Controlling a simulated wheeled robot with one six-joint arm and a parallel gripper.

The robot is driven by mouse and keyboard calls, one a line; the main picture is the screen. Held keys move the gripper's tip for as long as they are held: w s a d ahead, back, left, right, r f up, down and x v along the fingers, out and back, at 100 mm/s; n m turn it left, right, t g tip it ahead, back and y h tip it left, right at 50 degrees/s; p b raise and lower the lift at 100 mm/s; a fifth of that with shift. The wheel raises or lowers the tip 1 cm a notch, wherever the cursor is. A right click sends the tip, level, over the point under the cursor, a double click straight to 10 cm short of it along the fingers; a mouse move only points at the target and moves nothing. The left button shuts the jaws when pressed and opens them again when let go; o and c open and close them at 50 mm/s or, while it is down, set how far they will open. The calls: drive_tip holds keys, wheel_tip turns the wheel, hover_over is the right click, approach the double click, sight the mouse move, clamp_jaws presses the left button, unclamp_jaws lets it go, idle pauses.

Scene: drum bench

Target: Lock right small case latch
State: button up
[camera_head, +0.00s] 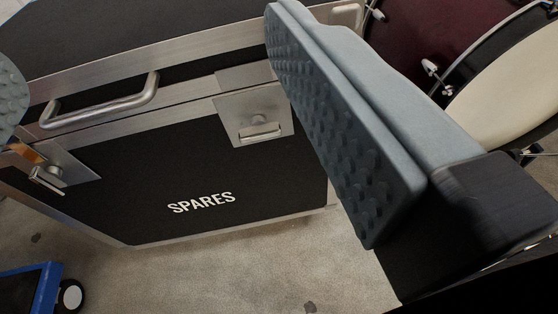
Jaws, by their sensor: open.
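The small black case (130,190) with silver edging and the word SPARES stands on the floor, tilted in the picture. My gripper (148,58) is open and empty. Its large right grey finger passes just right of the right latch in the picture, covering the case's upper right corner. The other finger shows only at the left edge.
A silver carrying handle (100,108) sticks out from the case between the latches. A blue object (45,285) with a wheel lies lower left.

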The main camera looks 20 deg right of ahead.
drive_tip(key=h, duration=0.2)
approach(260, 136)
drive_tip(key=x, duration=0.9)
drive_tip(key=shift+w, duration=0.15)
idle(0.3)
drive_tip(key=c, duration=1)
